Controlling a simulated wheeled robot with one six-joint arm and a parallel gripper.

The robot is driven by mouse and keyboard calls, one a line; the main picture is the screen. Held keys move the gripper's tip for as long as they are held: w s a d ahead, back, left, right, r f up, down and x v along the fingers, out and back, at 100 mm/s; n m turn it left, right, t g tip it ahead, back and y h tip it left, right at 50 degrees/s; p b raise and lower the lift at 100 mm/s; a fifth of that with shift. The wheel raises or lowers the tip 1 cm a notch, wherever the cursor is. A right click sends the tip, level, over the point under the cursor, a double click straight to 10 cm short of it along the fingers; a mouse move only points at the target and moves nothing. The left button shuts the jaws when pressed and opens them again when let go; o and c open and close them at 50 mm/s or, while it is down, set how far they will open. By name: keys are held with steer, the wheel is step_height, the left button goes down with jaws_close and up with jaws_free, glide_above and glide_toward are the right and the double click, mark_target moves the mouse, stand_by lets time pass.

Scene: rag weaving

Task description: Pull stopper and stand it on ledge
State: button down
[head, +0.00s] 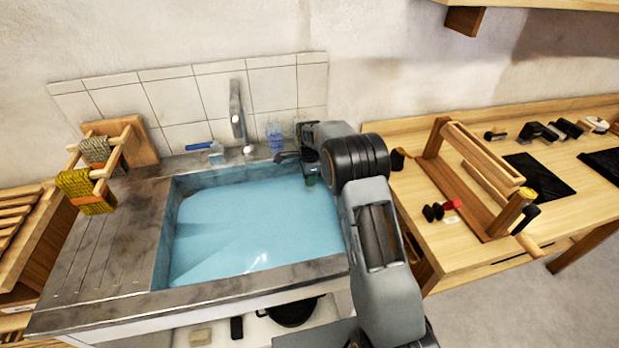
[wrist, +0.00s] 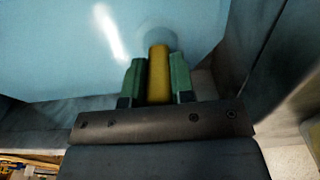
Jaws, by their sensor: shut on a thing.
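My gripper (head: 311,181) points down over the back right corner of the sink basin (head: 165,235), its tips close to the blue water (head: 250,225). In the wrist view, the two green fingers (wrist: 160,80) are shut on an upright-looking ochre-yellow piece (wrist: 159,72), which appears to be the stopper. Its lower part is hidden, and it does not show in the head view. A faint round patch (wrist: 157,36) shows in the water just beyond it; I cannot tell if it is the drain. The ledge (head: 185,162) behind the basin is grey stone.
The faucet (head: 237,110), a blue-handled brush (head: 200,146) and a clear glass (head: 274,135) stand along the ledge. A rack with cloths (head: 90,190) is at left. A workbench (head: 460,262) with a wooden frame (head: 470,185) is at right.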

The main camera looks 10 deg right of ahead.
steer(key=shift+r, duration=0.25)
steer(key=shift+r+p, duration=0.85)
steer(key=shift+r, duration=0.25)
steer(key=shift+r+p, duration=0.35)
steer(key=shift+r, duration=0.1)
